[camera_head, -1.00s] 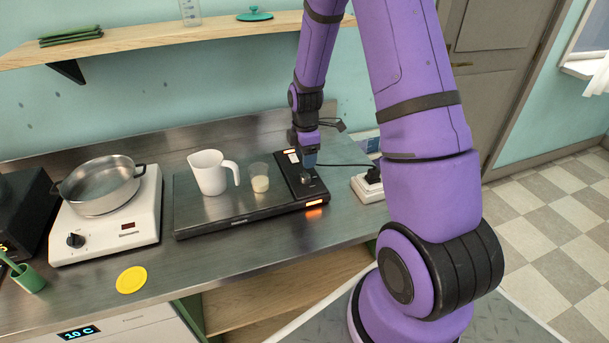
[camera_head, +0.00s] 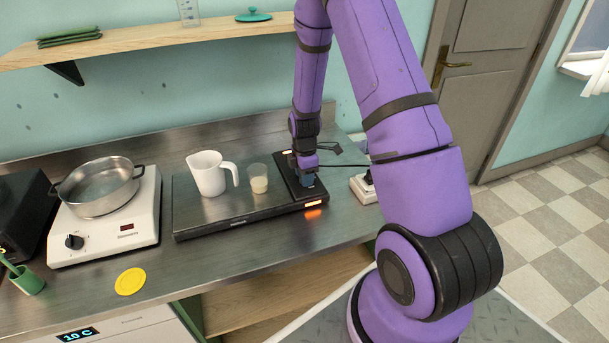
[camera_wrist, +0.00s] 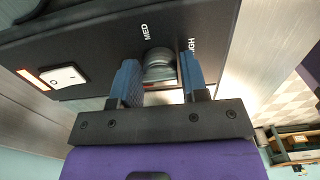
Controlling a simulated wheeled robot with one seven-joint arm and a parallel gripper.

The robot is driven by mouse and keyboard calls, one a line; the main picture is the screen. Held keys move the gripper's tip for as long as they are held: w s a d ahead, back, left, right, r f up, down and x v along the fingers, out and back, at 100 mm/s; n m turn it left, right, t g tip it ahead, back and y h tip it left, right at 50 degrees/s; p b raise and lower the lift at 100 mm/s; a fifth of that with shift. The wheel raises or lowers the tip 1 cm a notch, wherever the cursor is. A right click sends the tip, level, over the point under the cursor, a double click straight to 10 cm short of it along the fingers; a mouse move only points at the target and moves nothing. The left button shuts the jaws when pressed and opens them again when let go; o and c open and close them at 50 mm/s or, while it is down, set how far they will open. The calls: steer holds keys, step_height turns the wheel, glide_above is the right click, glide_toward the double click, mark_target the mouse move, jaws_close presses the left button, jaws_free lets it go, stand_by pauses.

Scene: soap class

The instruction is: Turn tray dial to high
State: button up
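The dark flat tray (camera_head: 215,219) lies on the steel counter, with its control panel at the right end. Its dial (camera_wrist: 160,68) is a round grey knob, seen in the wrist view between the printed words "MED" and "HIGH"; part of "HIGH" is hidden by a finger. My gripper (camera_wrist: 159,64) is at the panel with its blue fingers apart, one on each side of the dial. I see no clear grip; a gap shows at the left finger. In the head view my gripper (camera_head: 306,178) covers the dial.
A white jug (camera_head: 208,176) and a small beaker (camera_head: 258,180) stand on the tray, left of the panel. A white power strip (camera_head: 362,188) lies to the right. A pot (camera_head: 97,190) sits on a white hotplate (camera_head: 130,215). A white rocker switch (camera_wrist: 68,77) is on the panel.

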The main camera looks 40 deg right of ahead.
steer(key=c, duration=0.5)
steer(key=shift+o, duration=0.2)
